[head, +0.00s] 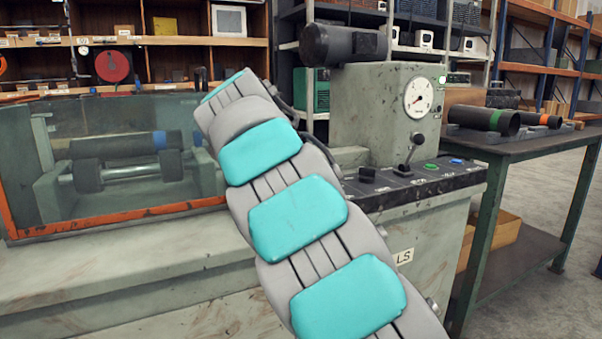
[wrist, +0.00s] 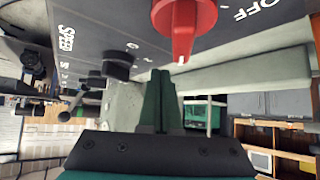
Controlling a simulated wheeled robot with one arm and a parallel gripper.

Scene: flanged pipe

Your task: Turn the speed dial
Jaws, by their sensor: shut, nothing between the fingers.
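A black knob (wrist: 120,65) sits on the dark control panel in the wrist view. The white word SPEED is printed on the panel to its left. The same knob (head: 367,173) shows in the head view, just right of my arm. A large red switch (wrist: 185,25) with the word OFF beside it shows at the top of the wrist view. My gripper (wrist: 161,74) is shut and empty, with its fingertips just right of the black knob in that picture, apparently apart from it. In the head view my arm hides the gripper and the red switch.
A lever (head: 408,155), a green button (head: 430,166) and a blue button (head: 456,161) share the panel. A round gauge (head: 418,98) is on the grey housing above. A clear guard (head: 115,150) with an orange edge stands at left, a workbench (head: 535,145) at right.

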